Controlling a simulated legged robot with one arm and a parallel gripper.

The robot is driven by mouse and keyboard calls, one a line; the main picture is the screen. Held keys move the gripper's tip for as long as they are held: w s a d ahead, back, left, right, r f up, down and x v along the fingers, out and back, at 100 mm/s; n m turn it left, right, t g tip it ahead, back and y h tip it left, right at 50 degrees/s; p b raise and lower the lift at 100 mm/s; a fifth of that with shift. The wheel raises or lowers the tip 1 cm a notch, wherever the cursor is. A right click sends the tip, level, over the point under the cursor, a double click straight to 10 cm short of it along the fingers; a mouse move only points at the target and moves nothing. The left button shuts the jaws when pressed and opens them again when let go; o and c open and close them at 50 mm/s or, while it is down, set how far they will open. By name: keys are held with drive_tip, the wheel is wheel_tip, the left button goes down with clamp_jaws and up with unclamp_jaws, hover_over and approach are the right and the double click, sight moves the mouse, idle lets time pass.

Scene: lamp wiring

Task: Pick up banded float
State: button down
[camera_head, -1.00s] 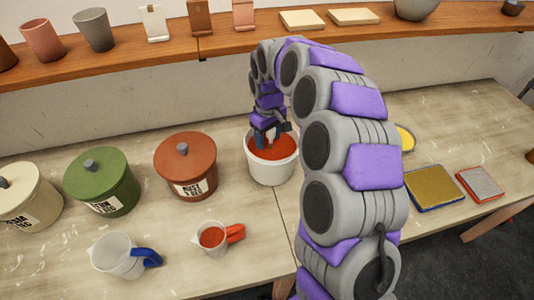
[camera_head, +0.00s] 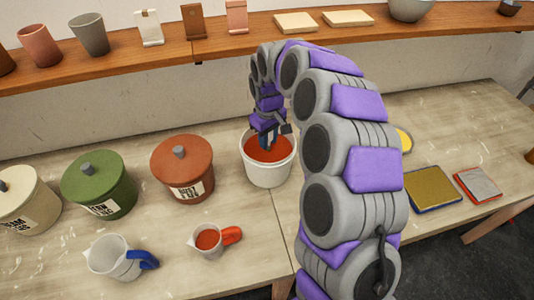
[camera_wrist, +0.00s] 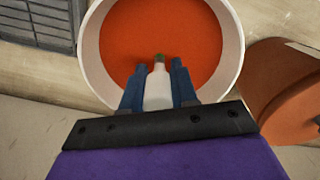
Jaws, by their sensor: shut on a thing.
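The banded float (camera_wrist: 158,90) shows in the wrist view as a pale, bottle-shaped piece with a small greenish tip. It sits between the two blue fingers of my gripper (camera_wrist: 158,84), which are shut on it. Behind it is the orange-red content of a white pot (camera_wrist: 232,45). In the head view my gripper (camera_head: 268,140) points down at the white pot (camera_head: 267,174), over its orange-red surface. The float cannot be made out clearly there. Whether its end touches the content cannot be told.
A lidded red-brown jar (camera_head: 182,165) stands left of the pot, with a green jar (camera_head: 98,185) and a cream jar (camera_head: 25,205) beyond. A red-handled cup (camera_head: 209,240) and blue-handled jug (camera_head: 115,258) stand in front. A shelf (camera_head: 160,60) runs behind.

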drive_tip(key=shift+a, duration=0.15)
drive_tip(key=shift+a+r, duration=0.1)
drive_tip(key=shift+a, duration=0.1)
drive_tip(key=shift+a+r, duration=0.15)
drive_tip(key=shift+r, duration=0.15)
drive_tip(key=r+p, duration=0.1)
drive_tip(key=r, duration=0.2)
drive_tip(key=r+p, duration=0.1)
drive_tip(key=r, duration=0.3)
drive_tip(key=r+p, duration=0.1)
drive_tip(key=r, duration=0.2)
drive_tip(key=shift+d+r, duration=0.25)
drive_tip(key=shift+r, duration=0.1)
wheel_tip(320, 180, up, 5)
drive_tip(key=p, duration=0.3)
drive_tip(key=shift+f, duration=0.2)
drive_tip(key=shift+a, duration=0.1)
